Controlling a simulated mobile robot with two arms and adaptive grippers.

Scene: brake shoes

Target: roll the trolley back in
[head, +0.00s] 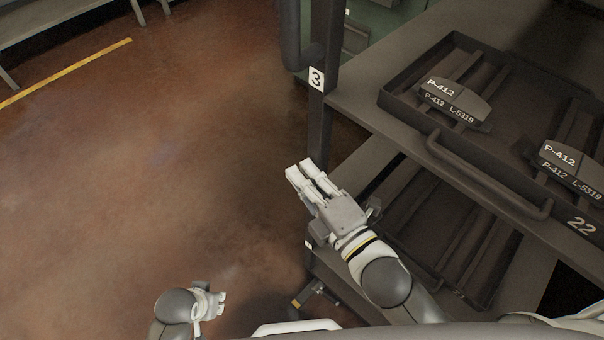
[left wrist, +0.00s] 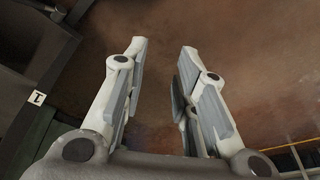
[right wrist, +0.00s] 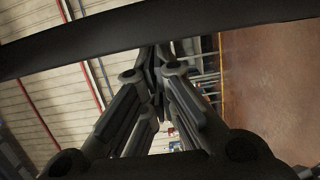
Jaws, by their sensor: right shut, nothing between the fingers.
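A dark metal shelf frame (head: 372,88) stands on the right in the head view, with a post (head: 317,115) labelled 3. I cannot tell whether this frame is the trolley. A wheel-like part with a yellow mark (head: 312,296) shows low at its near left. My right gripper (head: 300,170) is shut and empty, and overlaps the lower part of the post; touching is unclear. In the right wrist view its fingertips (right wrist: 156,58) meet beneath a dark bar (right wrist: 180,28). My left gripper (head: 221,303) is low over the floor; the left wrist view shows its fingers (left wrist: 163,55) apart and empty.
A tray (head: 400,92) with a bar handle (head: 490,178), marked 22, holds brake shoes (head: 455,100) labelled P-412. A lower tray (head: 415,220) sits beneath. Open brown floor (head: 150,170) lies left, with a yellow line (head: 70,72) and a grey bench (head: 40,22) beyond.

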